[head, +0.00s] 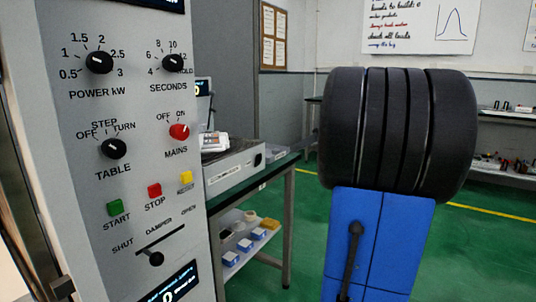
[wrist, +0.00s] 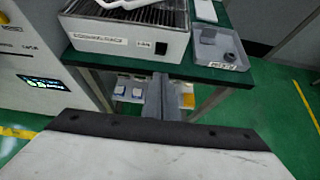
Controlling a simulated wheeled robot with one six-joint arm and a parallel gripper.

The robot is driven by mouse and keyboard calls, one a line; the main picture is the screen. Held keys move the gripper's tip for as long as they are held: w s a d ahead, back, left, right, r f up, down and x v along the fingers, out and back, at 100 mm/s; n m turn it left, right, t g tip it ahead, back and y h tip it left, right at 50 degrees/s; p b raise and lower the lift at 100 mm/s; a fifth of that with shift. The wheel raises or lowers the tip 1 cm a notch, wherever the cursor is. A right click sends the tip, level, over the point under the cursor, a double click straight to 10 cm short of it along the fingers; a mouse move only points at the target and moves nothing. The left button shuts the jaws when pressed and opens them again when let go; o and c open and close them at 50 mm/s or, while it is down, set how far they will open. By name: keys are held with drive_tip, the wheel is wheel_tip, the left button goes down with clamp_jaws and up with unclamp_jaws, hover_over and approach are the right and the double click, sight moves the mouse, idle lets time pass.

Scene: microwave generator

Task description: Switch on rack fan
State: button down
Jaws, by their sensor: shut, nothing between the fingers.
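A pale box with a dark slatted top (wrist: 130,14) stands on the green-topped bench in the wrist view. Its front carries a long label, a small label and a black rocker switch (wrist: 161,48). The same box (head: 232,172) and black switch (head: 257,159) show right of the control panel in the head view. The labels are too small to read, so I cannot confirm this is the rack fan, and the switch position is unclear. My gripper (wrist: 166,88) is shut and empty in front of the bench, apart from the box. It is not clearly visible in the head view.
A control panel (head: 130,190) with knobs, coloured buttons and a damper slider stands at the left. A grey tray (wrist: 217,50) sits right of the box. Blue and white bins (head: 230,258) stand on the shelf below. Green floor (head: 300,240) is open beside the bench.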

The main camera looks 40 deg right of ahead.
approach(260, 157)
wheel_tip(260, 157, down, 3)
drive_tip(key=w+a, duration=0.1)
drive_tip(key=w, duration=0.1)
drive_tip(key=shift+w+a+r, duration=0.1)
drive_tip(key=shift+w+a, duration=0.1)
drive_tip(key=shift+w, duration=0.35)
drive_tip(key=shift+w+a, duration=0.2)
drive_tip(key=shift+w, duration=0.3)
